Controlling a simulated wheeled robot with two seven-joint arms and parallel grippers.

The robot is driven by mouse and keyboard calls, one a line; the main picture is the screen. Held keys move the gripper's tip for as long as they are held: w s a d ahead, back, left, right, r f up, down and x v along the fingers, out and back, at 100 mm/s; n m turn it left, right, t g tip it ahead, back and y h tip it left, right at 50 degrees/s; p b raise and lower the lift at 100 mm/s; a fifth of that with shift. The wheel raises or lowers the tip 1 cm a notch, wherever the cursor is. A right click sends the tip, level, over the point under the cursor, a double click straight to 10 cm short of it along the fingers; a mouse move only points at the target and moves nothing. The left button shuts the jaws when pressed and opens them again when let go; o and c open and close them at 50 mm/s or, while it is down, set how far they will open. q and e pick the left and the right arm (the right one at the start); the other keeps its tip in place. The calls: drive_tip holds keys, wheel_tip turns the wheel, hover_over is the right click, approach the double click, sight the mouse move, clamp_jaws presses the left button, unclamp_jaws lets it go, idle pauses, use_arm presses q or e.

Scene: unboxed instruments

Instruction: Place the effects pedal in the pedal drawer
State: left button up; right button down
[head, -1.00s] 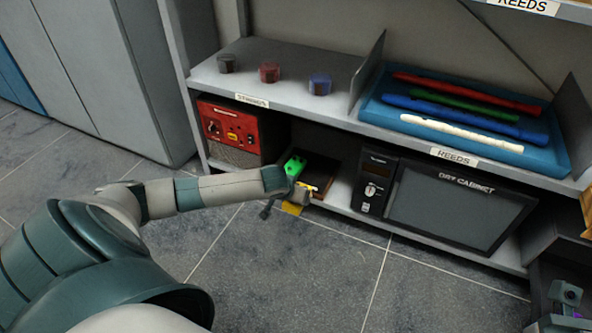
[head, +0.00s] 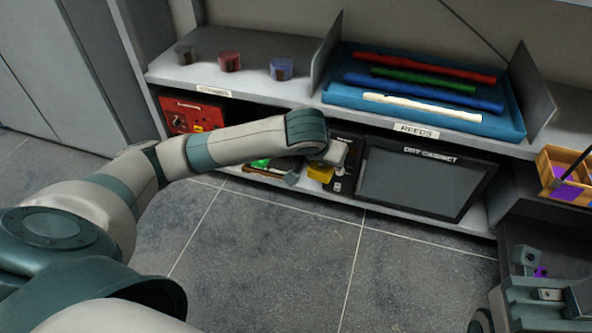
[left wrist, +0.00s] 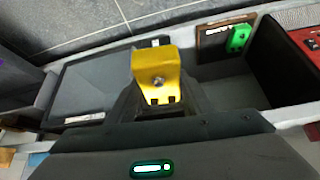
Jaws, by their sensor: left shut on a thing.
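The yellow effects pedal (head: 320,173) is in my left gripper (head: 322,160), which is shut on it in front of the lower shelf, near the left end of the dry cabinet. In the left wrist view the yellow pedal (left wrist: 155,72) sticks out between the fingers of my left gripper (left wrist: 160,102).
A green pedal (left wrist: 238,38) sits on a brown board (left wrist: 212,45) on the lower shelf, beside a red amplifier (head: 190,113). The dry cabinet (head: 420,180) fills the shelf's right part. A blue tray (head: 515,125) of coloured tubes is above. Floor in front is clear.

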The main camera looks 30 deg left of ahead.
use_arm(q)
drive_tip(key=s+d+r, duration=0.2)
drive_tip(key=r, duration=0.3)
drive_tip(key=s+d+r+m, duration=0.1)
drive_tip(key=s+d+r, duration=0.2)
drive_tip(key=r, duration=0.2)
drive_tip(key=shift+r+h, duration=0.4)
